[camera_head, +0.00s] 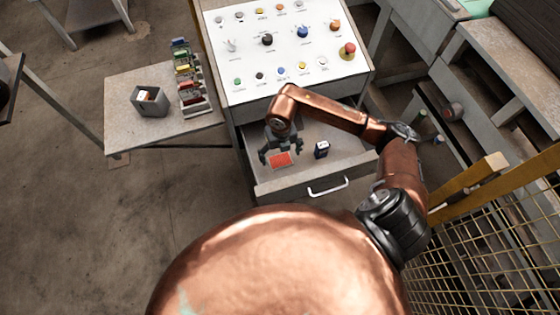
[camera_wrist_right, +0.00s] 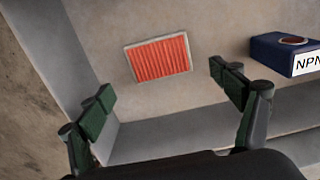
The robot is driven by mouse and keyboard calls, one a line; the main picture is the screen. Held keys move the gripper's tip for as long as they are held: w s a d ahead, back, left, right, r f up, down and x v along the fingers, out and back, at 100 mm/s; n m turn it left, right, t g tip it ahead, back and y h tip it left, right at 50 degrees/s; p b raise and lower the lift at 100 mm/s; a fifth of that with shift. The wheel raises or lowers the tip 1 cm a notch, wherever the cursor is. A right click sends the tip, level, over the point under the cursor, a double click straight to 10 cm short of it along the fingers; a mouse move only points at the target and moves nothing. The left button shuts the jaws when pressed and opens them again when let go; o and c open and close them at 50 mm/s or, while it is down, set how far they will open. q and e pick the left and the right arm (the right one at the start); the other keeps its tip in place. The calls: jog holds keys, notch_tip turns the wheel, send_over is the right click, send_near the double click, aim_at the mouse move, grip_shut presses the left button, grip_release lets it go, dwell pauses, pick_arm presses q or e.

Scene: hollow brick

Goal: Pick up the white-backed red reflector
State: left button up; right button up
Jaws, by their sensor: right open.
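The red reflector (camera_head: 281,160) with a pale rim lies flat in the open drawer (camera_head: 270,188). It also shows in the right wrist view (camera_wrist_right: 158,59), red ribbed face up, its back hidden. My right gripper (camera_head: 282,154) is over the drawer, its fingers spread and empty. In the right wrist view the right gripper's fingertips (camera_wrist_right: 168,92) stand to either side and short of the reflector, not touching it. My left gripper is not in view.
A dark blue box marked "NPN" (camera_wrist_right: 285,53) lies right of the reflector in the drawer, also in the head view (camera_head: 321,149). Drawer walls surround both. Above is a white panel of buttons (camera_head: 285,50). A side table (camera_head: 120,105) holds a grey bin (camera_head: 149,105).

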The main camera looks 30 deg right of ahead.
aim_at(281, 163)
jog(key=f, duration=0.4)
jog(key=shift+s+f, duration=0.2)
jog(key=shift+f, duration=0.05)
jog(key=shift+c, duration=0.2)
jog(key=c, duration=1.2)
jog(key=shift+c, duration=0.2)
